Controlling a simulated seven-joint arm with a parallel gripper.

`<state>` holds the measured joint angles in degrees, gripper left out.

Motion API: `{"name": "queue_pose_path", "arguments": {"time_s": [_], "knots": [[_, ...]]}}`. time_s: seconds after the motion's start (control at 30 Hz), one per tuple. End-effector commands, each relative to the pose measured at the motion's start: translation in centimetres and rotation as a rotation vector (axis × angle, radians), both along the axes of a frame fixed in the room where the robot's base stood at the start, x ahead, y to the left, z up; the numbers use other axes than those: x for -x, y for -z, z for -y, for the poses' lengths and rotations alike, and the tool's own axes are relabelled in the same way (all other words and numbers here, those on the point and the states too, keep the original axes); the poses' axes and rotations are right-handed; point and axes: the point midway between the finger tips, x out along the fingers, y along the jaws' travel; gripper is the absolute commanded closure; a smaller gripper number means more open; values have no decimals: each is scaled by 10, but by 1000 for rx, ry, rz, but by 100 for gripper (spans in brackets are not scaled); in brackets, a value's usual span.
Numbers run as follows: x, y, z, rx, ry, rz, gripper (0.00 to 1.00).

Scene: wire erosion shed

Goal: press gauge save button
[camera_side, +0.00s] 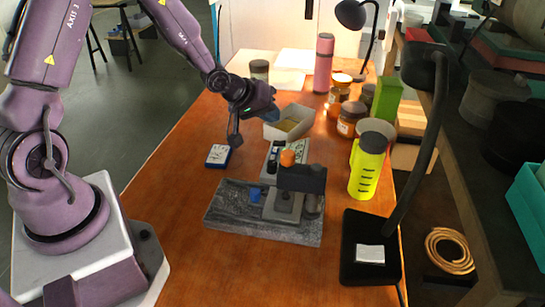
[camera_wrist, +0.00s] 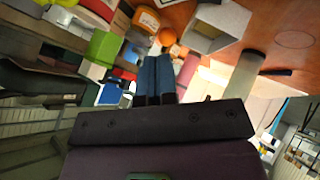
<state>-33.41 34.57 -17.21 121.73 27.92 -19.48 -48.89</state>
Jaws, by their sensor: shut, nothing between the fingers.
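The measuring device that looks like the gauge stands on a grey stone slab (camera_side: 225,207). It has a dark block (camera_side: 302,180), and an orange rounded part (camera_side: 287,158) shows at its top. A small blue part (camera_side: 255,194) is beside it. I cannot make out which part is the save button. My gripper (camera_side: 268,114) is in the air behind and above the gauge, apart from it, near the white tray (camera_side: 272,131). In the wrist view its two blue fingers (camera_wrist: 155,72) are together and empty.
A blue-and-white box (camera_side: 218,155) lies left of the gauge. A yellow-green bottle (camera_side: 367,165), jars (camera_side: 347,125), a green box (camera_side: 387,99) and a pink bottle (camera_side: 324,62) crowd the right and back. A black lamp (camera_side: 432,110) rises at right. The table's left front is clear.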

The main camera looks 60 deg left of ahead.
Motion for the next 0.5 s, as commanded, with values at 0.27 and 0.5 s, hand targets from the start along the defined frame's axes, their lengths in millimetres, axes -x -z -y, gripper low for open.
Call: {"name": "queue_pose_path", "arguments": {"time_s": [0.27,0.5], "knots": [[0,1,0,-1,0,-3,100],[0,22,1,1,1,-6,100]]}}
